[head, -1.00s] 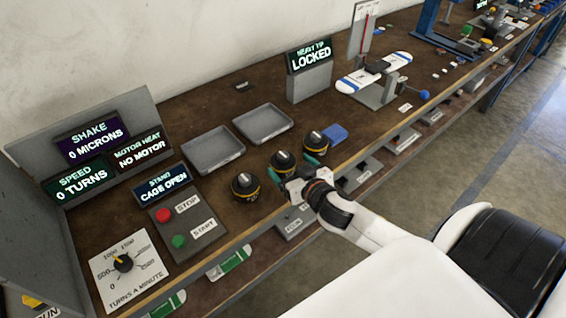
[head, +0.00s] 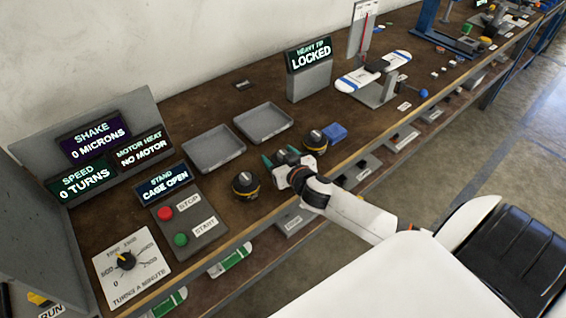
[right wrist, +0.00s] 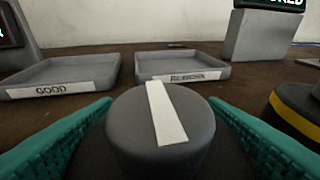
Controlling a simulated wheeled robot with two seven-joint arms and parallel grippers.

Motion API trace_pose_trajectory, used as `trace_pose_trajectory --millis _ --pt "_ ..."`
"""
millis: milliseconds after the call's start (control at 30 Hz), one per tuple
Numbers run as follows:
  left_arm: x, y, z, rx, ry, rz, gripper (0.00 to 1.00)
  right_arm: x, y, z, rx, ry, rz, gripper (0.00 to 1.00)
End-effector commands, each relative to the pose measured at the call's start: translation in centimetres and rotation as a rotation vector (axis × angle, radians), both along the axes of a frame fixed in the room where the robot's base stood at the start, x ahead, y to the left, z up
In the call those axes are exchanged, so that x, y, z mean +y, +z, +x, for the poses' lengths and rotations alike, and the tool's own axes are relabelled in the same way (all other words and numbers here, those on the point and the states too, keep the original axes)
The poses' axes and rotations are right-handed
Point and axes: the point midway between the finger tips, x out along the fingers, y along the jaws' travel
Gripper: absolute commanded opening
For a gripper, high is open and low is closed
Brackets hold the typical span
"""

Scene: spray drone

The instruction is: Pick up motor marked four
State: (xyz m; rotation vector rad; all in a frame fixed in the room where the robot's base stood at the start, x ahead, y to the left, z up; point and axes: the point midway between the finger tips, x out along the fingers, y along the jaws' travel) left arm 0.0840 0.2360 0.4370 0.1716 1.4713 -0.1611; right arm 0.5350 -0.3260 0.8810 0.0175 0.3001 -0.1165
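Three dark motors with yellow bands stand in a row near the bench's front edge: a left one (head: 245,184), a middle one (head: 281,157) and a right one (head: 315,140). I cannot read a number on any of them. My right gripper (head: 280,158) is at the middle motor, its teal fingers on either side. In the right wrist view that motor's grey cap (right wrist: 161,128), with a white stripe, stands upright between the fingers (right wrist: 160,120). Whether the fingers press on its body is hidden. My left gripper is not in view.
Two empty grey trays, one labelled GOOD (right wrist: 60,88) and another (head: 291,123), lie behind the motors. A blue block (head: 335,132) is beside the right motor. The stop and start panel (head: 188,222) is to the left. The lock display (head: 310,72) stands behind.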

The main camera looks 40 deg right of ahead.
Motion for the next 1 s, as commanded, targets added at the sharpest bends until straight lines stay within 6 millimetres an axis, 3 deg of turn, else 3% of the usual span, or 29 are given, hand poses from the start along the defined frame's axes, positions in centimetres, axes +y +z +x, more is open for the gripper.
trace_pose_trajectory --millis 33,267,567,1000 --pt "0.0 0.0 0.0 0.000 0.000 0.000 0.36 0.0 0.0 0.0 0.000 0.000 0.000 0.57" --pt "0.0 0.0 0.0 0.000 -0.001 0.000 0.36 0.0 0.2 0.1 -0.004 0.001 0.000 0.22" --pt "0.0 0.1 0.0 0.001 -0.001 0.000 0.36 0.0 0.9 0.1 -0.006 0.001 0.001 0.22" --pt "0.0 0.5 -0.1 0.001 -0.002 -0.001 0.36 0.0 8.6 0.1 -0.008 0.001 -0.001 0.22"
